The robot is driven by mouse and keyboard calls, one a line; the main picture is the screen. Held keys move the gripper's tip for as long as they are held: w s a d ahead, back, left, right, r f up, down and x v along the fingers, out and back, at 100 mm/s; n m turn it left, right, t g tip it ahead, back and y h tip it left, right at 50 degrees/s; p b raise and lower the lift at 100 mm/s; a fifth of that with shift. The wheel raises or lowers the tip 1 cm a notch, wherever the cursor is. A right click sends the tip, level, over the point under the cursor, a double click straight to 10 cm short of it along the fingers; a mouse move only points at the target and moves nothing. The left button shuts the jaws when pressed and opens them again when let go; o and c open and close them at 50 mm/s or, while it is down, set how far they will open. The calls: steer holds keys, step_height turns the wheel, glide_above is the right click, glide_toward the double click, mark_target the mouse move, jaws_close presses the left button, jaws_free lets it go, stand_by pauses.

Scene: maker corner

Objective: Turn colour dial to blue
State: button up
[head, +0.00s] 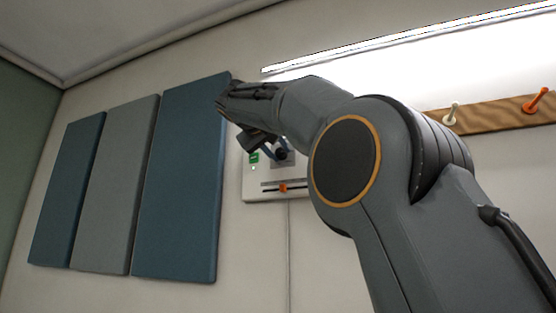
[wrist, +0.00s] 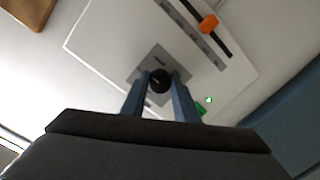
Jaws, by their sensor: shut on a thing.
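The colour dial is a small black round knob (wrist: 160,81) on a grey square plate (wrist: 183,72). In the head view the knob (head: 281,154) shows small and partly covered by my gripper. The plate sits on a white wall panel (wrist: 105,33), also in the head view (head: 252,190). My gripper (wrist: 160,84) has its two blue fingers on either side of the knob and is shut on it. In the head view my gripper (head: 276,153) reaches to the panel from the upper left. A pale mark shows on the knob; I cannot tell which colour it is set to.
An orange slider (wrist: 209,22) sits in a dark slot on the panel, below the dial in the head view (head: 283,188). A green patch (wrist: 201,110) is beside the dial. Blue and grey wall pads (head: 182,190) are at left; a wooden peg rail (head: 490,117) is at right.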

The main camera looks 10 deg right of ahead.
steer(key=m+b, duration=0.2)
steer(key=m, duration=0.1)
steer(key=m+b, duration=0.1)
steer(key=m, duration=0.2)
steer(key=shift+f+t+y+b, duration=0.2)
steer(key=shift+t+y+b, duration=0.1)
steer(key=shift+b, duration=0.1)
steer(key=m+b, duration=0.2)
steer(key=m, duration=0.3)
steer(key=shift+w+t+b, duration=0.1)
steer(key=shift+t+b, duration=0.2)
steer(key=shift+b, duration=0.05)
steer(key=m+b, duration=0.2)
steer(key=m, duration=0.4)
steer(key=shift+a, duration=0.1)
steer(key=m+b, duration=0.1)
steer(key=m, duration=0.3)
steer(key=shift+r+m+t, duration=0.1)
steer(key=shift+m+t, duration=0.2)
steer(key=shift+m, duration=0.9)
steer(key=o, duration=1.1)
steer(key=shift+c, duration=0.2)
